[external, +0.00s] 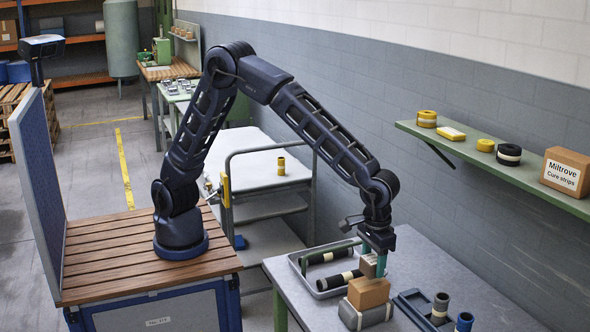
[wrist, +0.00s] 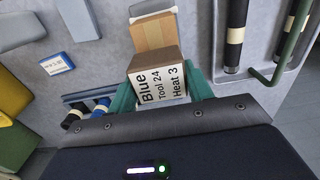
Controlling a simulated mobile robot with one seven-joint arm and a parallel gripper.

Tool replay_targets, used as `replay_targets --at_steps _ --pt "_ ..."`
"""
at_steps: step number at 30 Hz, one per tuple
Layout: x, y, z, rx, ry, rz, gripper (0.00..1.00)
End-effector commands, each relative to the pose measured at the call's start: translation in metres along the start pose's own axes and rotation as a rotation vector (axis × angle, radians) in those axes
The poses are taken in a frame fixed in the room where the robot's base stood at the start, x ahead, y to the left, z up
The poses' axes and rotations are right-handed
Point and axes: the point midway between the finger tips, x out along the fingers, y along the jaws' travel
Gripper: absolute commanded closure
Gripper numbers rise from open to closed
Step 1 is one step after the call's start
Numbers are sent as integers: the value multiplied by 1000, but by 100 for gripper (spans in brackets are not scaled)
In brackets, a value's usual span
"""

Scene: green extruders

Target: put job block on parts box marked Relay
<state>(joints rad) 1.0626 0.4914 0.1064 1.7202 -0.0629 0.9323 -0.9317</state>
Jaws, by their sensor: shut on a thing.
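My gripper (external: 375,258) has teal fingers and points down over the grey table. It is shut on a brown block (wrist: 158,66), held between both fingers in the wrist view. The block's white label reads "Blue Tool 24 Heat 3". In the external view the block (external: 368,266) is partly covered by a finger. A tan cardboard box (external: 368,292) is just below it; whether they touch I cannot tell. The tan box (wrist: 153,36) lies beyond the block in the wrist view. No "Relay" marking is readable in either view.
A grey box (external: 364,316) is under the tan box. A tray (external: 303,270) with dark banded rolls is behind it. A green shelf (external: 500,168) is on the wall.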

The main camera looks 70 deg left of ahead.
Motion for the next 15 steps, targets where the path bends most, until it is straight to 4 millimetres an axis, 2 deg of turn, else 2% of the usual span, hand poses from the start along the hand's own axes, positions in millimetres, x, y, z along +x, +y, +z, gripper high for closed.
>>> replay_targets --at_steps 3,6,15 --pt "18 0 0 0 -1 -2 73" --pt "25 0 0 0 0 -1 73" --pt "27 0 0 0 0 -1 73"
